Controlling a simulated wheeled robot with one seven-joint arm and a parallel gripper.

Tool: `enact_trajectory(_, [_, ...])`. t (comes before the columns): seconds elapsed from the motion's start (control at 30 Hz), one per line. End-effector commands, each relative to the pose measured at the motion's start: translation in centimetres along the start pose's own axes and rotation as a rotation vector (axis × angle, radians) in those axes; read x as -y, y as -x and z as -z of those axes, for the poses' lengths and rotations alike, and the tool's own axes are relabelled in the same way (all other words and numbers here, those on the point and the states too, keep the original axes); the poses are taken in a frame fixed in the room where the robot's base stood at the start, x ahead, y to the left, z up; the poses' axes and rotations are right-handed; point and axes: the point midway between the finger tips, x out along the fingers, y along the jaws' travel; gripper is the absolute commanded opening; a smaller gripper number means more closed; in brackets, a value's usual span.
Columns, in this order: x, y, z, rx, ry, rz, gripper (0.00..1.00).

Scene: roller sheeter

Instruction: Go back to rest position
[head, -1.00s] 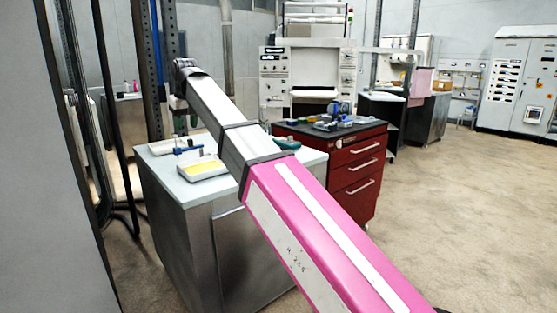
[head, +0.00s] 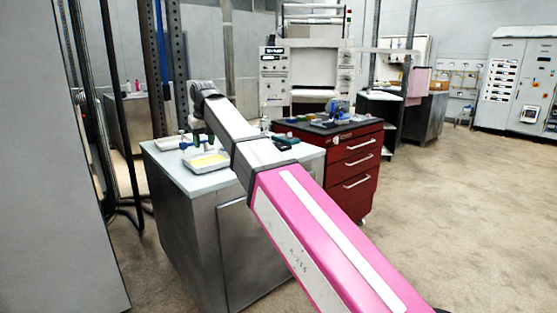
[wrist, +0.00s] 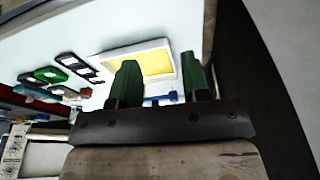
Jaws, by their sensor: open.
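My gripper shows in the wrist view (wrist: 160,82) with two green fingers set wide apart and nothing between them. A tray with a yellow inside (wrist: 158,62) lies on the white tabletop beyond the fingertips. In the head view my pink and grey arm reaches forward and left, and its far end hangs over the pale-topped metal cabinet (head: 225,250). The gripper itself is hard to make out there. The yellow-filled tray (head: 207,161) lies on the cabinet top, just below the arm's end.
A red drawer cabinet (head: 358,165) with a dark top and small items stands right behind the metal cabinet. A large white machine (head: 314,65) is at the back. Metal posts (head: 181,70) and a grey wall panel (head: 40,150) are at left. Open floor (head: 460,210) lies to the right.

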Motion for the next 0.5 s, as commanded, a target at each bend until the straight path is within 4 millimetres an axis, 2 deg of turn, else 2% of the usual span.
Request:
enact_trajectory(0.17, [-3.6, -4.4, -2.5, 0.019, -0.048, -0.01, 0.43])
enact_trajectory(0.27, [-6.4, -7.7, -4.6, 0.033, -0.087, -0.017, 0.43])
enact_trajectory(0.5, [-13.6, -16.2, -11.3, 0.071, -0.196, -0.035, 0.43])
